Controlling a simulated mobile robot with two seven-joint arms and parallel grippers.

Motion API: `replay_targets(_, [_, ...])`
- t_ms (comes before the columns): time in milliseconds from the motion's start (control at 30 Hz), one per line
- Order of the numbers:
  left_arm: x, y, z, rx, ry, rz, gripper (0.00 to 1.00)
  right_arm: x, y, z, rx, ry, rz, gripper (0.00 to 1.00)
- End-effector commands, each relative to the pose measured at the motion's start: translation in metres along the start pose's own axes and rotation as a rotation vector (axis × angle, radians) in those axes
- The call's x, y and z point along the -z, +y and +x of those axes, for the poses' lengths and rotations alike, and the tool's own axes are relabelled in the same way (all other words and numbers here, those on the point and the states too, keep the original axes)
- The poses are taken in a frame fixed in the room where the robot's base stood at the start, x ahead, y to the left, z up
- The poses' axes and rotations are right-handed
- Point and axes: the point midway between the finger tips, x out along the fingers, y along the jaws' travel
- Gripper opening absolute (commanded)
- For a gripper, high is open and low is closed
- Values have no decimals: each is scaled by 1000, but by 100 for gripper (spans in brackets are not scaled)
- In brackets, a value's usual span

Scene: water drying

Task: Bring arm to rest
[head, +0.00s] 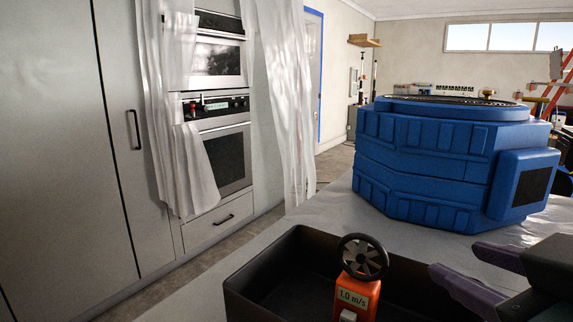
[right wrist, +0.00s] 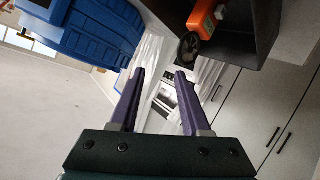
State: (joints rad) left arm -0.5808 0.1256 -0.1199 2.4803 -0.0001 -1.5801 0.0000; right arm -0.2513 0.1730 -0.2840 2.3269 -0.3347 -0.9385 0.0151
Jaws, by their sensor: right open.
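My right gripper (head: 455,268) comes in from the right edge of the head view, with purple fingers and a dark body. In the right wrist view its two fingers (right wrist: 160,75) are spread apart with nothing between them. It is to the right of an orange anemometer (head: 358,290) with a dark fan wheel and a display reading 1.0 m/s. The anemometer stands in a black open bin (head: 262,282) and shows in the right wrist view (right wrist: 205,18) too. The gripper is apart from the anemometer. My left gripper is not in view.
A large blue ribbed machine (head: 425,150) stands on the plastic-covered surface (head: 310,215) behind my right gripper. Grey cabinets (head: 60,150) and a built-in double oven (head: 218,110) line the left. Clear plastic sheets (head: 285,90) hang by the oven. A red ladder (head: 556,95) is at the far right.

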Motion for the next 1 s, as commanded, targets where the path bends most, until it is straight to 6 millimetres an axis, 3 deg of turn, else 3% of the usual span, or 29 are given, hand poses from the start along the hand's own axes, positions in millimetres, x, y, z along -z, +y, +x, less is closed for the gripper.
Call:
replay_targets(33, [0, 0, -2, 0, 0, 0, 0, -39, -7, -12, 40, -151, 53, 47])
replay_targets(100, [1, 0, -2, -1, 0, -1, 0, -87, -18, -35, 98, -349, 113, 47])
replay_targets(167, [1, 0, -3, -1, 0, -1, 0, -122, -30, -60, 151, -508, 157, 47])
replay_targets(300, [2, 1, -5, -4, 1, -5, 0, -184, -55, -133, 285, -856, 232, 47])
replay_targets(333, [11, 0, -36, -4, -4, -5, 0, -150, -41, -139, 277, -828, 227, 47])
replay_targets(400, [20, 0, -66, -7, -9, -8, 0, -122, -29, -150, 273, -820, 224, 47])
replay_targets(1000, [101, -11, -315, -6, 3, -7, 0, 98, 66, -250, 271, -818, 221, 47])
